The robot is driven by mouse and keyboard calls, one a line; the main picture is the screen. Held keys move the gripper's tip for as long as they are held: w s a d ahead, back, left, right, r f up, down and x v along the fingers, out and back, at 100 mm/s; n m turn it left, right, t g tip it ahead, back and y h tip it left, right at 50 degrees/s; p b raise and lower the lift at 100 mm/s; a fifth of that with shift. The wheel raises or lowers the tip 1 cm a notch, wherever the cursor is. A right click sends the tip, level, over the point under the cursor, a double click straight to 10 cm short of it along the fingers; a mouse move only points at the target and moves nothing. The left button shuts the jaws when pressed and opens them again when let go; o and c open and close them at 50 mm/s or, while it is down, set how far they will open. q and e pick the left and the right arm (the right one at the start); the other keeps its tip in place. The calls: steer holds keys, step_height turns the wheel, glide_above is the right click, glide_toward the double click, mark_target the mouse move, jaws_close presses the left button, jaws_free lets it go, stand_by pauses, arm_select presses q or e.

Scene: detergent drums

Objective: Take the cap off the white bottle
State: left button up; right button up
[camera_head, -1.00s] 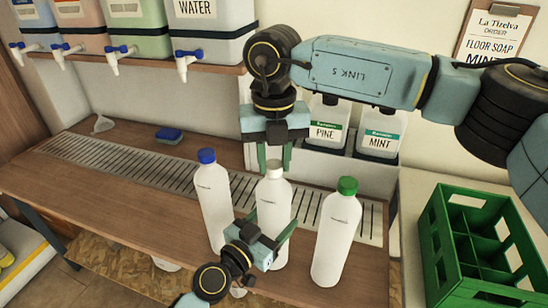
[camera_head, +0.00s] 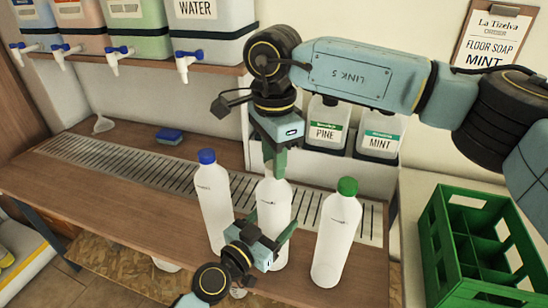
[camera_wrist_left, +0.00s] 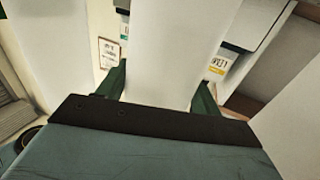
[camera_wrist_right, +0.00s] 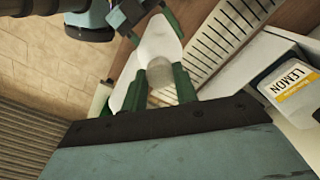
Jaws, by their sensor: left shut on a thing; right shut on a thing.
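The middle bottle (camera_head: 273,205) is white and stands upright on the counter; its body fills the middle of the left wrist view (camera_wrist_left: 165,50). My left gripper (camera_head: 268,230) is shut around its lower body. I cannot tell whether the cap has lifted from the neck.
A blue-capped bottle (camera_head: 213,195) stands close on the left and a green-capped bottle (camera_head: 336,235) on the right. A green crate (camera_head: 437,255) is at far right. Jugs labelled PINE (camera_head: 325,120) and MINT (camera_head: 379,132) stand behind. The counter's left side is mostly clear.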

steer(key=n, duration=0.7)
steer(key=shift+n, duration=0.3)
steer(key=n, duration=0.6)
steer(key=shift+r, duration=0.25)
steer(key=shift+r, duration=0.95)
steer(key=shift+r, duration=0.1)
steer(key=shift+r, duration=1.9)
arm_select(q)
steer(key=o, duration=2)
steer(key=shift+c, duration=0.2)
